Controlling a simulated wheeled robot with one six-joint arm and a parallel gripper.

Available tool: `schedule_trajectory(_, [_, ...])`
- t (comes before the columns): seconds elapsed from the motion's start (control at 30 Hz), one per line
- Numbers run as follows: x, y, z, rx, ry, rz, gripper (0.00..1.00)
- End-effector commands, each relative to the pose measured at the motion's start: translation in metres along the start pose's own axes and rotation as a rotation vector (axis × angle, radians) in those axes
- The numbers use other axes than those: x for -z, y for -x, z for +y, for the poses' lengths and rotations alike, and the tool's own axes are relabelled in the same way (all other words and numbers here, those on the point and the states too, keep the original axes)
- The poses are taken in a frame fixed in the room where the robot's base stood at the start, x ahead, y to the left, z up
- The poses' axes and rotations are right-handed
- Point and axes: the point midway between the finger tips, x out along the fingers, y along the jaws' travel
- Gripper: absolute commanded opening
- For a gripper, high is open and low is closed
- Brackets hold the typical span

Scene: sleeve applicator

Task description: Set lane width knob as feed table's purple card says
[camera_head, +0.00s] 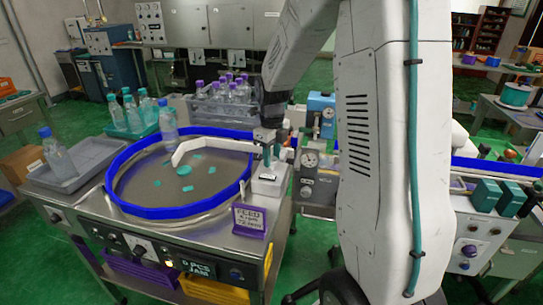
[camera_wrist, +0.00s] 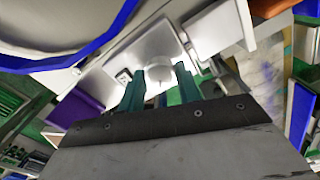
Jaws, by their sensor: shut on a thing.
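The purple card (camera_head: 250,218) stands at the front right of the feed table (camera_head: 170,222). It reads "FEED", with smaller lines that look like "4 rpm" and "72 mm" but are hard to read. A white box (camera_head: 266,187) stands behind the card, beside the blue-rimmed round table. My gripper (camera_head: 269,158) points down over this box. In the wrist view, my gripper (camera_wrist: 160,78) has its teal fingers shut on a pale round knob (camera_wrist: 160,68) on a white plate. The fingers partly hide the knob, and no setting on it is legible.
The blue-rimmed turntable (camera_head: 117,195) holds flat teal pieces. Bottles stand in a grey crate (camera_head: 205,115) behind it and in a teal tray (camera_head: 128,133). A grey machine with a dial (camera_head: 309,160) stands close right of my gripper. Green floor shows in front.

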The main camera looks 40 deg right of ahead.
Motion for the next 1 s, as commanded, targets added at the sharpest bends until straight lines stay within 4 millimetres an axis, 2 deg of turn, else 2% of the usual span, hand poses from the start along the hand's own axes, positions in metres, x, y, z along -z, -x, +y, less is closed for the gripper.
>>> schedule_trajectory(0.2, [0.0006, 0.0004, -0.0006, 0.0, -0.184, 0.001, 0.11])
schedule_trajectory(0.5, [0.0007, 0.0003, -0.0006, 0.0, -0.361, 0.001, 0.11])
schedule_trajectory(1.0, [0.0008, 0.0002, -0.0006, 0.0, -0.44, 0.001, 0.11])
